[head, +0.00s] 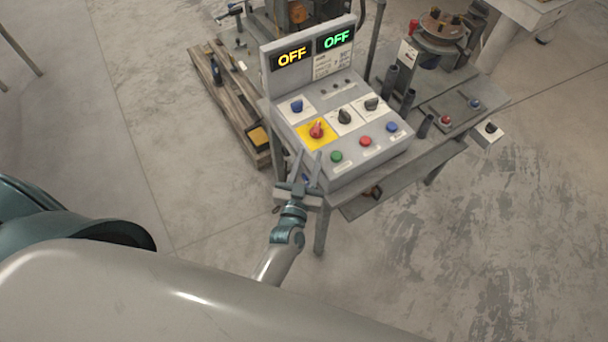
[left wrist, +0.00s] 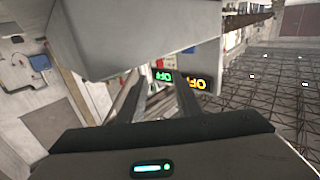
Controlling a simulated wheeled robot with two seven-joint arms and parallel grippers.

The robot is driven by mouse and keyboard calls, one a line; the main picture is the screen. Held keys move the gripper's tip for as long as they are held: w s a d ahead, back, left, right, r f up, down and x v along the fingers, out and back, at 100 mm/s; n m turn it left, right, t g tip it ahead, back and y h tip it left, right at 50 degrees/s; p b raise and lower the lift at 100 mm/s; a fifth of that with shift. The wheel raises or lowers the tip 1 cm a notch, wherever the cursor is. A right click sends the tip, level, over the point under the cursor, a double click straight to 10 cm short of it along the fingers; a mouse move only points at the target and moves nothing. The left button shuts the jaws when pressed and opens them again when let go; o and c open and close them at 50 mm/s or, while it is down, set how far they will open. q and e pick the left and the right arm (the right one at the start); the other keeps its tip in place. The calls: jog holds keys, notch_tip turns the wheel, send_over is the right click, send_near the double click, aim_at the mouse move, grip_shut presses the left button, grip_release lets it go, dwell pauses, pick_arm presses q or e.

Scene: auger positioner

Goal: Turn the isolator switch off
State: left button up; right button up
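The isolator switch appears to be the red rotary knob (head: 316,130) on a yellow plate, on the sloped top of the grey control box (head: 348,168). Two displays on the upright panel behind it read OFF, one yellow (head: 292,57) and one green (head: 335,39). My left gripper (head: 309,155) is open and empty, with its fingers apart at the near left edge of the box, just short of the red knob. In the left wrist view my left gripper (left wrist: 158,88) shows both fingers apart with nothing between them. The knob cannot be made out there. My right gripper is not in view.
Near the red knob are a blue knob (head: 297,106), black knobs (head: 344,116), and green (head: 336,156), red (head: 365,141) and blue (head: 392,127) buttons. A wooden pallet (head: 236,120) lies left of the table. The floor in front is clear.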

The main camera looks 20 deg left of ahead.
pick_arm(q)
jog(key=s, duration=0.5)
jog(key=shift+s+d, duration=0.4)
